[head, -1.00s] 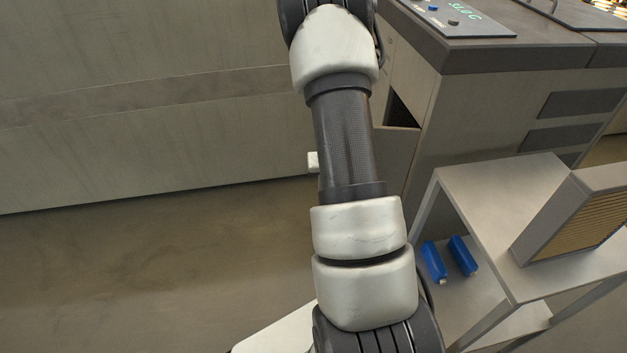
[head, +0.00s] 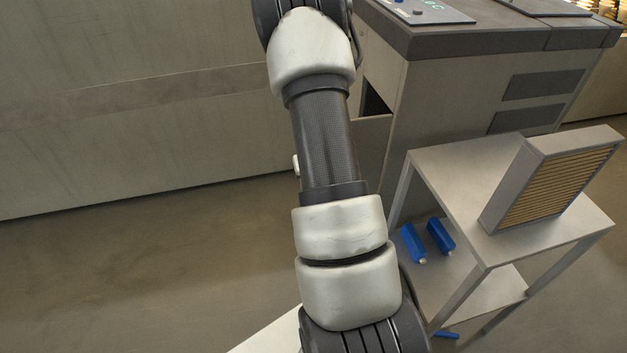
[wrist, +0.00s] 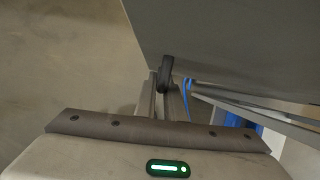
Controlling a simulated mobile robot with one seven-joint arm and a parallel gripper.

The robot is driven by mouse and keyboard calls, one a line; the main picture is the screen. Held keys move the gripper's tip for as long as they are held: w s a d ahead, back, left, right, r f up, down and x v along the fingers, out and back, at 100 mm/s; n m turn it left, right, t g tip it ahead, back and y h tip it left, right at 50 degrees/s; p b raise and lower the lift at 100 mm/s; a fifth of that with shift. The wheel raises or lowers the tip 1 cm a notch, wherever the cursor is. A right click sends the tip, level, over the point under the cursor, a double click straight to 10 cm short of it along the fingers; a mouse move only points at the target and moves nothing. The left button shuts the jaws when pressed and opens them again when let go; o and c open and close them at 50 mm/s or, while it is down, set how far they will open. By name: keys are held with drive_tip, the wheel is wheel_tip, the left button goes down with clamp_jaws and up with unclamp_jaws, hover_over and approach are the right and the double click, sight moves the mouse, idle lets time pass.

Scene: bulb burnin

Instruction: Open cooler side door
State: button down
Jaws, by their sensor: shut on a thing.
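The cooler (head: 455,105) is the grey cabinet with a dark top at the upper right of the head view. On its left side a dark opening (head: 376,101) shows above a grey panel (head: 371,150); my arm covers part of this side. In the wrist view a large grey panel (wrist: 235,45), which looks like the side door, fills the upper right. A black handle (wrist: 165,73) stands at its lower edge. My gripper (wrist: 165,90) is shut on this handle, with a finger on either side. My arm hides most of the gripper in the head view.
A grey shelf stand (head: 460,165) right of my arm carries a box-shaped filter (head: 552,178). Two blue items (head: 426,240) lie on its lower level, and another blue item (head: 446,335) is low beneath. A pale wall (head: 130,110) runs along the left. The floor before it is clear.

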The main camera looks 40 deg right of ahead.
drive_tip(key=c, duration=1.8)
unclamp_jaws()
drive_tip(key=shift+c, duration=0.2)
drive_tip(key=p+v, duration=0.8)
drive_tip(key=v, duration=0.9)
drive_tip(key=shift+r, duration=0.2)
drive_tip(key=shift+s+a, duration=0.1)
